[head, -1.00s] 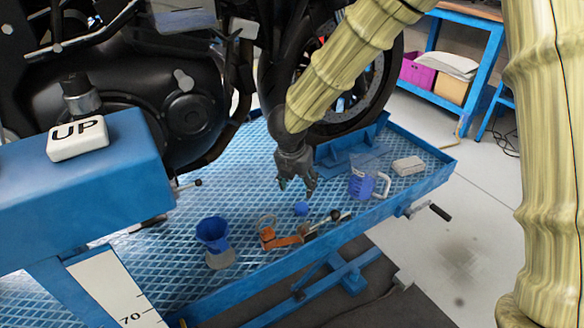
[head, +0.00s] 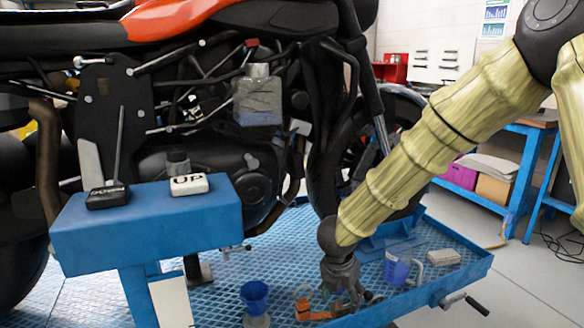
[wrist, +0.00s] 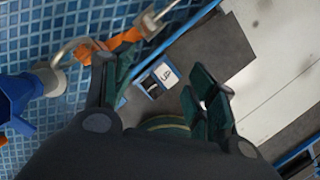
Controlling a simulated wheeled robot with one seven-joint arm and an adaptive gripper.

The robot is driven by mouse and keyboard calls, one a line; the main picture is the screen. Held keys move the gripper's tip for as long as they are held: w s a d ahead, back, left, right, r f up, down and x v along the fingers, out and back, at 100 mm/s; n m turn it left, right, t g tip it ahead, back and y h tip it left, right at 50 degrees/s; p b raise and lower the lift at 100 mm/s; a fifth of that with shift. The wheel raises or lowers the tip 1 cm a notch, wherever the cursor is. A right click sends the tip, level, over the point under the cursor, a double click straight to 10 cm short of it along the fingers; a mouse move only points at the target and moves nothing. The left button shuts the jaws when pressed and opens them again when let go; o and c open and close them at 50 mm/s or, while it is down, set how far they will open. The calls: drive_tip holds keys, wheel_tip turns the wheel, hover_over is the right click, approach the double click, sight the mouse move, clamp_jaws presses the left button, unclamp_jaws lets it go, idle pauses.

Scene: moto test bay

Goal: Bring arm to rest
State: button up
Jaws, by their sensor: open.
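My arm in its pale yellow sleeve reaches down from the right in the head view. My gripper (head: 343,292) hangs low over the front part of the blue lift platform (head: 218,312). In the wrist view my gripper (wrist: 160,100) has its dark green fingers spread apart, with nothing between them. Beyond the fingers the platform edge and grey floor show.
A blue funnel (head: 255,297) stands left of the tool. A blue jug (head: 397,270) and a whitish block (head: 443,257) lie to the right. A motorcycle (head: 250,180) stands behind. A blue bench (head: 510,175) is at right.

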drive_tip(key=s+d+f+n+h, duration=0.1)
drive_tip(key=s+d+f+n, duration=0.35)
drive_tip(key=f+n, duration=0.3)
drive_tip(key=s+d+f+n, duration=0.3)
drive_tip(key=s+f+n, duration=0.3)
drive_tip(key=f+n, duration=0.15)
drive_tip(key=s+d+f+n+h, duration=0.1)
drive_tip(key=s+d+f+n, duration=0.2)
drive_tip(key=s+f+n, duration=0.35)
drive_tip(key=s+f+n+g+y, duration=0.1)
drive_tip(key=s+f+n+y, duration=0.1)
drive_tip(key=s+f+n, duration=0.65)
drive_tip(key=s+f+n+g+y, duration=0.2)
drive_tip(key=s+f+n, duration=0.2)
drive_tip(key=s+n, duration=0.9)
wheel_tip(320, 180, up, 22)
drive_tip(key=s+p, duration=0.1)
drive_tip(key=p, duration=2.2)
drive_tip(key=shift+a+r+m, duration=0.25)
drive_tip(key=shift+m, duration=0.05)
